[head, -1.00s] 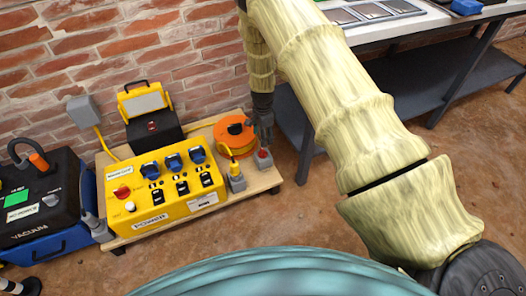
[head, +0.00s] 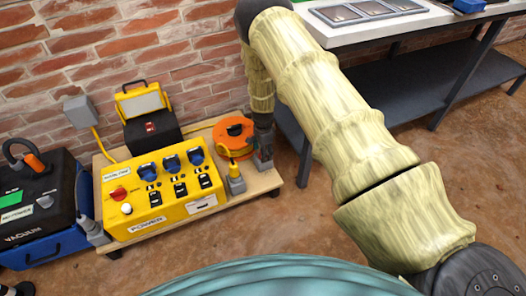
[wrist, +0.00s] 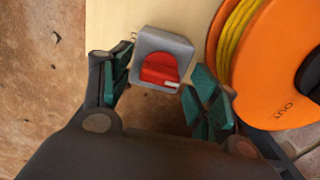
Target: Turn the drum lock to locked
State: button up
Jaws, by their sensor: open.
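The drum lock, a red knob (wrist: 160,70) with a white pointer mark, sits on a grey box (wrist: 183,46) beside the orange cable drum (wrist: 270,85). In the wrist view the white mark is at the knob's lower right. My gripper (wrist: 161,74) is open, with one green-padded finger to the left of the knob and one to the right; gaps show on both sides. In the head view my gripper (head: 264,146) is above the grey box and mostly hides the knob. The drum (head: 232,136) reads OUT in the wrist view.
The drum and lock stand on a wooden platform (head: 262,183). A yellow power box (head: 165,190) with blue sockets and a grey-based yellow part (head: 235,180) are to the left. A grey-legged table (head: 415,85) stands at right, near my arm. A brick wall is behind.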

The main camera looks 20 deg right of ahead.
jog(key=c, duration=1)
jog(key=shift+n+p, duration=0.3)
jog(key=n+p, duration=0.2)
jog(key=n, duration=0.1)
jog(key=shift+r, duration=0.15)
jog(key=n+p, duration=0.2)
jog(key=n, duration=0.3)
jog(key=n+p, duration=0.1)
jog(key=n, duration=0.3)
jog(key=shift+p, duration=0.3)
jog(key=n, duration=0.5)
jog(key=shift+p, duration=0.3)
jog(key=shift+n, duration=0.3)
